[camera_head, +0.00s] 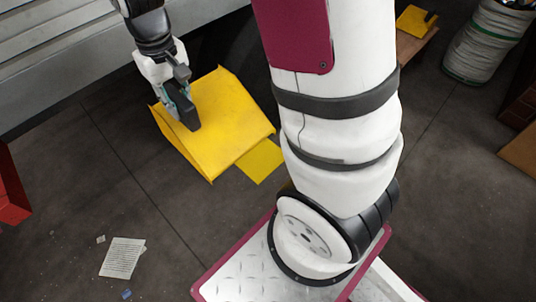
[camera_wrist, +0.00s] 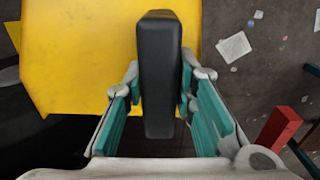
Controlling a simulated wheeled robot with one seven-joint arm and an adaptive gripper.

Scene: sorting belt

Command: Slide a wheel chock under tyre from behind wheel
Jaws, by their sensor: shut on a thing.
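A yellow wheel chock (camera_head: 222,120) is on or just above the dark floor, left of centre in the head view; I cannot tell if it touches the floor. It also fills the upper left of the wrist view (camera_wrist: 75,55). My gripper (camera_head: 178,100) is shut on its black handle (camera_wrist: 160,75), with a teal-padded finger on each side. A dark shape, seemingly the tyre (camera_head: 235,45), lies in shadow behind the chock, partly hidden by my arm. Its contact with the chock is hidden.
A flat yellow patch (camera_head: 261,161) lies on the floor beside the chock. A grey ribbed vehicle side (camera_head: 60,65) spans the upper left. Paper (camera_head: 122,258) and a red object (camera_head: 10,190) are at left. Another yellow chock (camera_head: 413,20) and a pale bin (camera_head: 485,40) stand upper right.

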